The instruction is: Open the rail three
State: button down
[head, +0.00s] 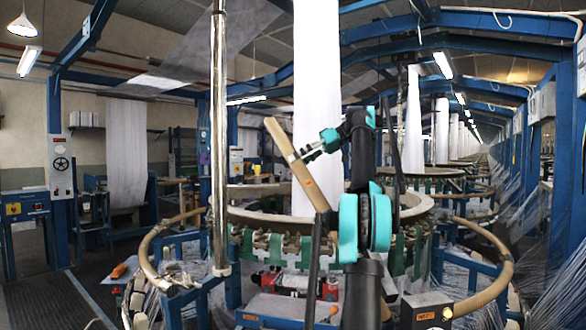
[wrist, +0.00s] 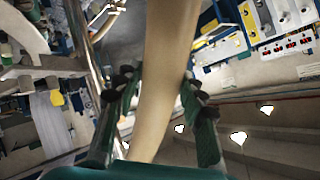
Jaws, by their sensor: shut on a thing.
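A tan, wood-coloured rail (head: 312,188) stands steeply tilted in front of the white fabric column in the head view, its upper end leaning left. My gripper (head: 293,157) is shut on this rail around its middle. In the wrist view the rail (wrist: 170,60) runs top to bottom between the two green fingers of my gripper (wrist: 153,92). The lower end of the rail is near the loom's front rim, partly behind my arm. No number shows on the rail, so I cannot tell whether it is rail three.
The circular loom ring (head: 408,208) surrounds the white fabric column (head: 317,70). Curved tan guard rails stand at left (head: 150,245) and right (head: 497,277). A shiny vertical pole (head: 219,130) is close on the left. Open dark floor (head: 40,300) lies at the lower left.

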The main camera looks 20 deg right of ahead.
jog(key=shift+s+d+r, duration=0.1)
jog(key=shift+d, duration=0.25)
jog(key=c, duration=0.9)
grip_release()
